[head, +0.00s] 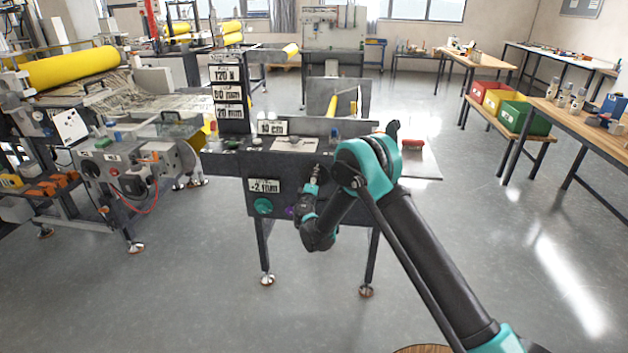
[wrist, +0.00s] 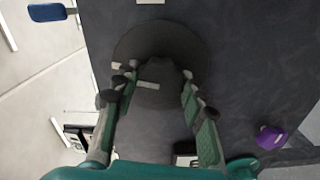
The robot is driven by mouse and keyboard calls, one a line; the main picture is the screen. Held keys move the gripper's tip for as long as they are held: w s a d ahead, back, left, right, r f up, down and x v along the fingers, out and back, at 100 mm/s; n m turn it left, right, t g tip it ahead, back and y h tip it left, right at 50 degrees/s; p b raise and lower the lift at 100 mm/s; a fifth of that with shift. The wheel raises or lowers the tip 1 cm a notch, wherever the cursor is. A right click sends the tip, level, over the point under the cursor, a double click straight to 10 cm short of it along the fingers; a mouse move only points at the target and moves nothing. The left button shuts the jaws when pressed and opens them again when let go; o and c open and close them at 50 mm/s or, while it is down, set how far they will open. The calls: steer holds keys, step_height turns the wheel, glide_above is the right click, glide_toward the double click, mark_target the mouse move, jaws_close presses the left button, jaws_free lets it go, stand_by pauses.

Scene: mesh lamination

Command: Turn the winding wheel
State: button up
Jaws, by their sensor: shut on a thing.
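The winding wheel appears in the wrist view as a dark grey round disc (wrist: 160,38) with a raised hub on a dark panel. My gripper (wrist: 160,80) has one finger on each side of the hub and is shut on it. In the head view my gripper (head: 314,177) is at the front panel of the dark machine stand (head: 285,178), right of the "-2 mm" sign (head: 264,186). The wheel is mostly hidden there by my arm.
A teal knob (head: 263,206) and a purple knob (wrist: 270,138) sit on the panel near my gripper. A roller machine (head: 130,155) stands at the left. Workbenches (head: 575,120) with coloured bins (head: 520,117) stand at the right. Open floor lies between.

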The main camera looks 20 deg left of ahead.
steer(key=shift+n, duration=1.2)
steer(key=o, duration=1.2)
steer(key=shift+s, duration=0.15)
steer(key=v, duration=1.1)
steer(key=shift+s+d, duration=0.15)
steer(key=shift+s, duration=0.2)
steer(key=shift+d, duration=0.1)
